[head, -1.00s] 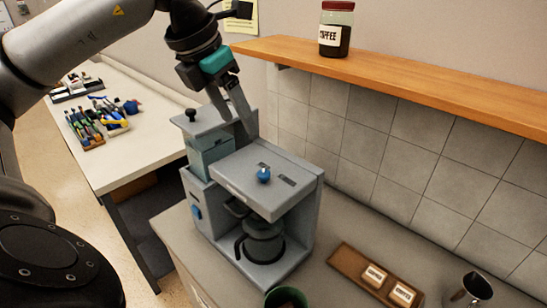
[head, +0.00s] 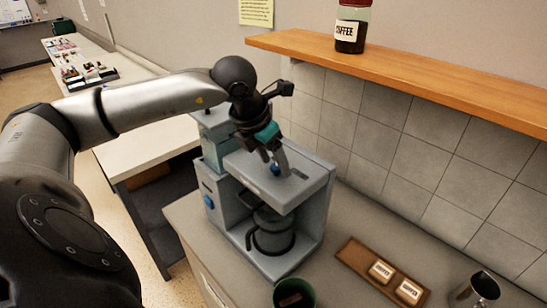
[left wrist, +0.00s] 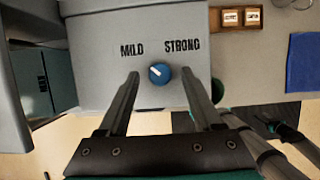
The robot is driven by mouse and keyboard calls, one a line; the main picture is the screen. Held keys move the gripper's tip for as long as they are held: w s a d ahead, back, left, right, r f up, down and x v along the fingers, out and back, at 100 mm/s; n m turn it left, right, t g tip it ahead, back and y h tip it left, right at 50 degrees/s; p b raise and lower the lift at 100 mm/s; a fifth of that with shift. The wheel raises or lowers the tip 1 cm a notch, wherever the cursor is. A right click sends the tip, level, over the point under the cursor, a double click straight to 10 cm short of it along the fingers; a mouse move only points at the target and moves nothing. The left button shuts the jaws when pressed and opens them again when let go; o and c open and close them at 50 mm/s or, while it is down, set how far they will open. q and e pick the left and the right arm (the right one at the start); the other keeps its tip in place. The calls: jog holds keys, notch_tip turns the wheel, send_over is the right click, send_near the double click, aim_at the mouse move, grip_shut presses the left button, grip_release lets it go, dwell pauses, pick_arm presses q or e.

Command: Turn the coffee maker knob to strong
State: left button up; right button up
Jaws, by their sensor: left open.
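The grey coffee maker (head: 232,208) stands on the counter. Its round blue knob (head: 275,169) is on the flat top, partly covered by my gripper in the head view. In the left wrist view the knob (left wrist: 159,74) has a white mark at its upper left, toward the printed word MILD (left wrist: 132,50). The word STRONG (left wrist: 182,45) is at the upper right. My left gripper (head: 277,166) is open, with one finger on either side of the knob; contact is not visible. A dark jointed part at the lower right of the wrist view may be my right arm.
A glass carafe (head: 272,232) sits inside the coffee maker. A green cup (head: 294,294), a wooden tray (head: 355,252) with two labelled blocks and a metal pitcher (head: 478,288) stand on the counter. A shelf (head: 430,78) with a coffee jar (head: 351,28) runs along the wall.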

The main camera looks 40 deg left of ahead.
pick_arm(q)
grip_shut()
dwell(0.6)
